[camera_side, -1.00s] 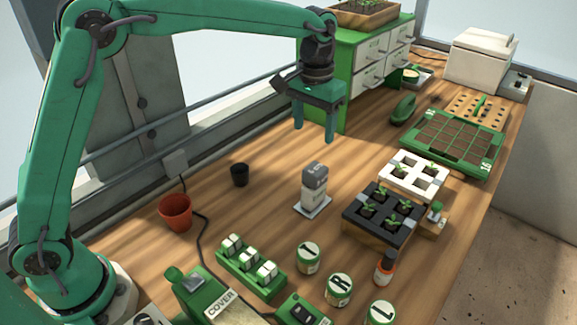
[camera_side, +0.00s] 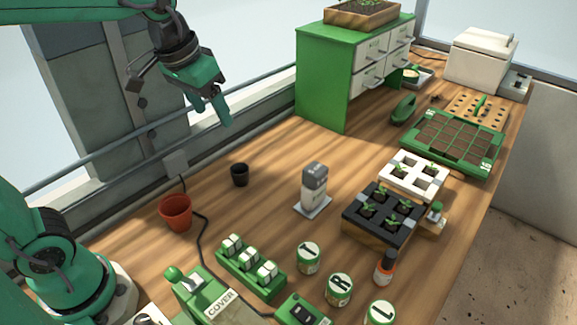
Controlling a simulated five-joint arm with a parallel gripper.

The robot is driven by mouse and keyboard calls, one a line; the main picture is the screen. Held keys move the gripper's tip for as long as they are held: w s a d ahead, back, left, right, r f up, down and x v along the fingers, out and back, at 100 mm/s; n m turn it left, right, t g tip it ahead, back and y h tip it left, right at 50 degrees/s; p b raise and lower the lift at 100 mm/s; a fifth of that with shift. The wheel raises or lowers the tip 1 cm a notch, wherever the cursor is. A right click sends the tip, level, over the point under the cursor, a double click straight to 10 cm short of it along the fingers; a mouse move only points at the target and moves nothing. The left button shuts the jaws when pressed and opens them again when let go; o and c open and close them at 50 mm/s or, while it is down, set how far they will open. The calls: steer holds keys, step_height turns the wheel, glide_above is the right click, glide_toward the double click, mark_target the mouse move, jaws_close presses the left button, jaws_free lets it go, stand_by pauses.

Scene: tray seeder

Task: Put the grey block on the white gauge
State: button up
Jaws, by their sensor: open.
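The grey block (camera_side: 315,170) rests on top of the white gauge (camera_side: 313,194), which stands upright on a small pale plate (camera_side: 313,207) near the middle of the bench. My gripper (camera_side: 214,112) is open and empty. It is high at the upper left, well apart from the block and gauge, near the rail at the back of the bench.
A black pot (camera_side: 240,175) and a terracotta pot (camera_side: 175,213) stand left of the gauge. A black seedling tray (camera_side: 380,235) and white tray (camera_side: 428,185) stand to its right. Labelled tins (camera_side: 339,291) are in front. The bench behind the gauge is clear.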

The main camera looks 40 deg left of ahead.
steer(key=s+a+f+t, duration=0.1)
steer(key=s+f, duration=0.1)
steer(key=s, duration=0.3)
steer(key=s+a+f+t, duration=0.1)
steer(key=s+a+f, duration=0.1)
steer(key=s, duration=0.3)
steer(key=shift+s+a, duration=0.25)
steer(key=shift+s, duration=0.1)
